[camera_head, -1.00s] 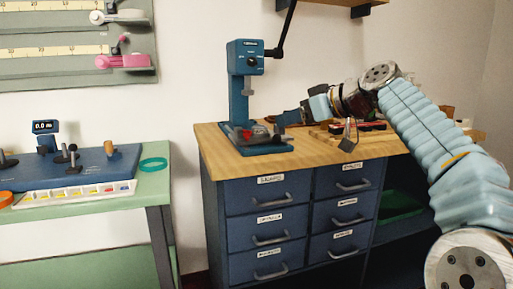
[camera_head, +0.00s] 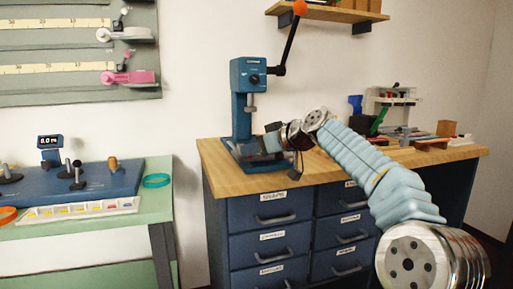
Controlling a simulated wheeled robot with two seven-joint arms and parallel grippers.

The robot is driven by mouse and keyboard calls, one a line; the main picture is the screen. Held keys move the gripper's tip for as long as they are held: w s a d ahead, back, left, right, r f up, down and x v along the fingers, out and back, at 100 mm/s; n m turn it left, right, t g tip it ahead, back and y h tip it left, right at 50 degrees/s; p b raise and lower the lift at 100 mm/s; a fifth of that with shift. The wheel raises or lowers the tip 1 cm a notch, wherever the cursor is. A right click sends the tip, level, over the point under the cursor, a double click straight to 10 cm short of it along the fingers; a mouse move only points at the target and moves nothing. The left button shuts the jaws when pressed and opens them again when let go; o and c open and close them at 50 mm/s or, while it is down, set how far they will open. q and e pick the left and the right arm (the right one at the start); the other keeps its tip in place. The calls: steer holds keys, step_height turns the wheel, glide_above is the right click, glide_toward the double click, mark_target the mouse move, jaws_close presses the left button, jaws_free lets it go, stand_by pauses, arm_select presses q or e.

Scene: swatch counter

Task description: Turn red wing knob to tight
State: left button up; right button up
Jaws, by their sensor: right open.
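The blue press (camera_head: 241,112) stands upright on the wooden counter, with its base (camera_head: 238,158) flat on the top. The red wing knob cannot be made out now; it was low on the press's base, where my right gripper now covers the view. My right gripper (camera_head: 258,146) is at the press's base, just right of the column, and open. Its fingertips are too small and overlapped to tell whether they touch the knob. My left gripper is not in view.
The press's lever ends in an orange ball (camera_head: 299,7) above. Right of my arm, the wooden counter (camera_head: 318,168) holds a rack (camera_head: 392,95) and several tools. A green table (camera_head: 158,196) with a blue board stands left, across a gap.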

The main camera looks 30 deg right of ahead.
jaws_close()
